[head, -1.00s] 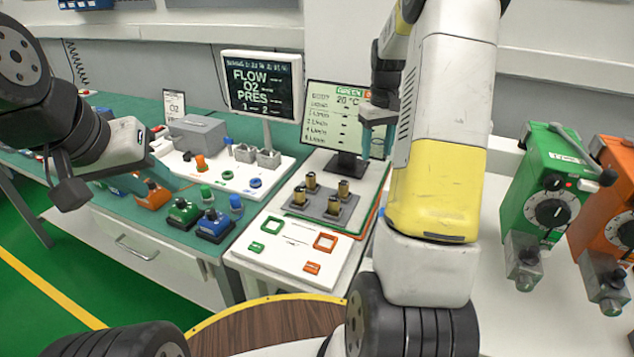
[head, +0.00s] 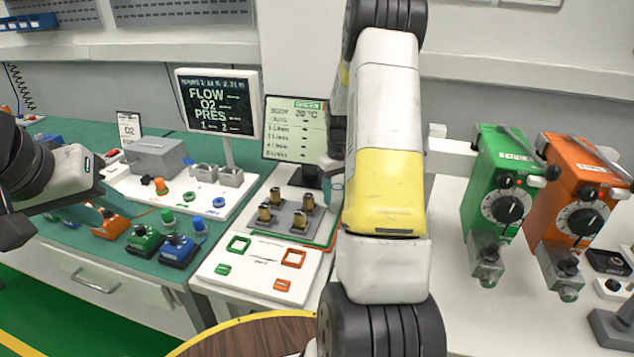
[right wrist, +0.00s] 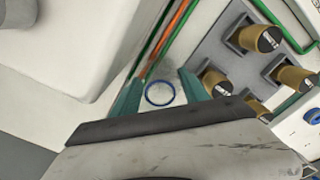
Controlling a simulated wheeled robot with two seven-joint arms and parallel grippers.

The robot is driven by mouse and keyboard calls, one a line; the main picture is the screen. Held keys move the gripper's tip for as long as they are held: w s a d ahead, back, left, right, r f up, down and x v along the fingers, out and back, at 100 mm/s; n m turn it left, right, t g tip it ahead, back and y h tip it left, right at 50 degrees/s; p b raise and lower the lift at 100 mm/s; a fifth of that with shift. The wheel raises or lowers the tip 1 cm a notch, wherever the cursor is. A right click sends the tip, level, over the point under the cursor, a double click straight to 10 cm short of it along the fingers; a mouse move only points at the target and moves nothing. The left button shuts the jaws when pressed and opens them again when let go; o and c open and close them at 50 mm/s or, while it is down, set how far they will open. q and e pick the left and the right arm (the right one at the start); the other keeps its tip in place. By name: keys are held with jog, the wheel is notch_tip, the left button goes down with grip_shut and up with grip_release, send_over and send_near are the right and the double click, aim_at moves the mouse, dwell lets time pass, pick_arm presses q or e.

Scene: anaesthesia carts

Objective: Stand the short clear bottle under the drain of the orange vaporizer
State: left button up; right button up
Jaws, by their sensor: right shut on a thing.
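The orange vaporizer (head: 583,190) stands at the right in the head view. Its drain (head: 567,290) points down from the grey block at its lower front, and no bottle shows under it. My right gripper (head: 335,188) is mostly behind my own arm in the head view. In the right wrist view its teal fingers (right wrist: 160,92) are shut on the clear bottle, whose round blue-ringed mouth (right wrist: 160,94) shows between them. The bottle's lower part is hidden. My left gripper (head: 72,214) is at the left edge over the teal bench, partly hidden, with its opening unclear.
The green vaporizer (head: 497,195) stands left of the orange one. A grey block with several brass cylinders (head: 285,215) lies near my right gripper, with a monitor (head: 293,128) behind. A dark box (head: 608,262) and a grey stand lie right of the orange vaporizer.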

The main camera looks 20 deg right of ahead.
jog(key=shift+f, duration=0.1)
jog(key=o, duration=1.4)
